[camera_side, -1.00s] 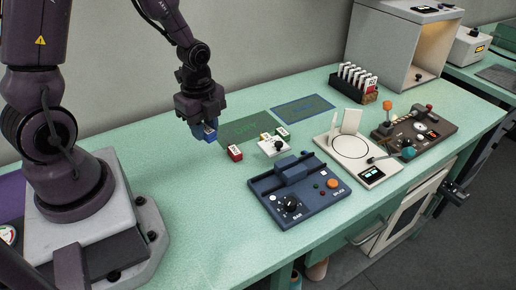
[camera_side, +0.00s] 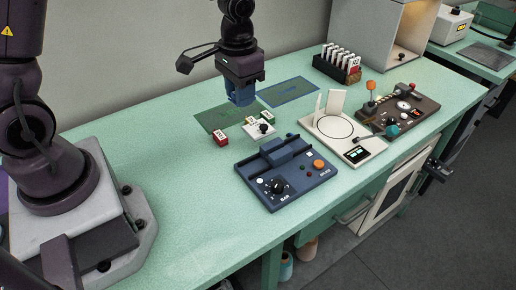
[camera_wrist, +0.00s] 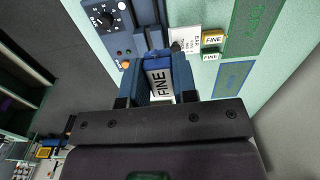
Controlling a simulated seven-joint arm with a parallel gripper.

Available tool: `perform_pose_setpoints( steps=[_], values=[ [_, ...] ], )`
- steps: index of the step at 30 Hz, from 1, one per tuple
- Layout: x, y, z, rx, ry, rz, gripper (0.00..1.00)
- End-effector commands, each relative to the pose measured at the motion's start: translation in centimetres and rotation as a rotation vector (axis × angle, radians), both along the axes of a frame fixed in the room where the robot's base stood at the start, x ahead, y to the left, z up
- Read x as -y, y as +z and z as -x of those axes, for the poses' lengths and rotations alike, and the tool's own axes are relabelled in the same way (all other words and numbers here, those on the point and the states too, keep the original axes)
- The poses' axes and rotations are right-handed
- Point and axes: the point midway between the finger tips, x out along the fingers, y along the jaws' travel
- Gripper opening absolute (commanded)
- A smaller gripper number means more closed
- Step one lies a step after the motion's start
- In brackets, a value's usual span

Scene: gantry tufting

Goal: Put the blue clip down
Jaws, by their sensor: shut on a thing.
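My gripper (camera_wrist: 161,80) is shut on the blue clip (camera_wrist: 159,80), which has a white label reading FINE, in the wrist view. In the side view my gripper (camera_side: 241,97) points down over the bench, close to the right end of the green-outlined mat (camera_side: 215,119) and left of the blue-outlined mat (camera_side: 289,90). The clip is hard to tell from the blue fingers there, and its height above the bench is unclear. The blue-outlined mat also shows in the wrist view (camera_wrist: 231,78), to the right of the clip.
A red clip (camera_side: 221,138) stands at the green mat's front edge. A white block with a black knob (camera_side: 259,131) and yellow (camera_wrist: 214,38) and green (camera_wrist: 211,56) clips are close by. A blue control box (camera_side: 284,182) stands in front; a dark rack (camera_side: 336,69) stands behind right.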

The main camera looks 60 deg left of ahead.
Motion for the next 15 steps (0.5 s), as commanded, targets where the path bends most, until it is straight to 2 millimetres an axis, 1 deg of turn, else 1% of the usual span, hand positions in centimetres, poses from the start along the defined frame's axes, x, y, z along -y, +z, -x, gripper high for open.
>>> perform_pose_setpoints(
  steps=[4,6,8,11,15],
  values=[
    [-1.4,0.3,0.3,0.006,0.039,0.006,0.01],
    [-1.8,0.3,1.0,0.001,0.044,0.013,0.01],
    [-1.9,0.2,1.8,-0.003,0.004,0.017,0.01],
    [-1.8,0.0,3.2,-0.004,-0.174,0.023,0.01],
    [-1.4,-0.3,4.7,-0.003,-0.468,0.024,0.01]
  ],
)
